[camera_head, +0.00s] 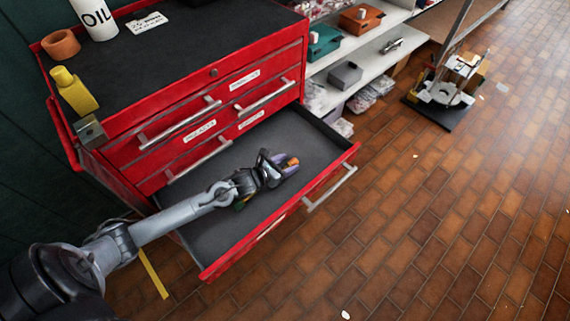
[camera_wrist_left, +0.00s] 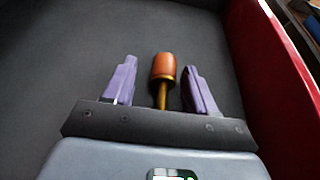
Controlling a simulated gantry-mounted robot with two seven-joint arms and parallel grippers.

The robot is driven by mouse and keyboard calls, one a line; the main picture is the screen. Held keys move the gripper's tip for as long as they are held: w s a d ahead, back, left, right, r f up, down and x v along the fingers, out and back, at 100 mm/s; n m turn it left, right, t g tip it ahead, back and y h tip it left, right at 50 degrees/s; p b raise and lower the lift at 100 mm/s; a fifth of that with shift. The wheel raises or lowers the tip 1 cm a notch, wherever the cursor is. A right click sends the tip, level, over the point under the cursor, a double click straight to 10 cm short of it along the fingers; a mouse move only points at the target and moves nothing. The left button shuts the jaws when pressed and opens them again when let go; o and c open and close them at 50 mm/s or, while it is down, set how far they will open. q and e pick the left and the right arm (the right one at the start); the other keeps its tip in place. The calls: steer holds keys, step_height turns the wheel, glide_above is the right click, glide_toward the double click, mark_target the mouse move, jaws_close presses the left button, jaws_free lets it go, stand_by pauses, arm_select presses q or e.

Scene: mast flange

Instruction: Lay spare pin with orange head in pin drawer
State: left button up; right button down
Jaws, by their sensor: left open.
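The spare pin with the orange head (camera_wrist_left: 163,68) lies in the open pin drawer, between the spread purple fingers of my left gripper (camera_wrist_left: 160,85), in the left wrist view. A gap shows on both sides of the pin, and the lower end of its brass shank is hidden by the gripper body. In the head view the orange head (camera_head: 293,161) shows at the tip of my left gripper (camera_head: 284,166). The open drawer (camera_head: 205,238) has a dark grey floor and red walls, and my left arm reaches in over its left side. My right gripper is not in view.
A shelf (camera_head: 365,50) with boxes stands to the right. The drawer's rear right floor is clear.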

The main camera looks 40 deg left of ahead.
arm_select(q)
steer(key=shift+s+r, duration=0.15)
steer(key=shift+r, duration=0.1)
steer(key=p+v, duration=0.4)
steer(key=v, duration=0.7)
steer(key=shift+s+a+r+p, duration=0.1)
steer(key=shift+s+r+p, duration=0.05)
steer(key=shift+s+p, duration=0.2)
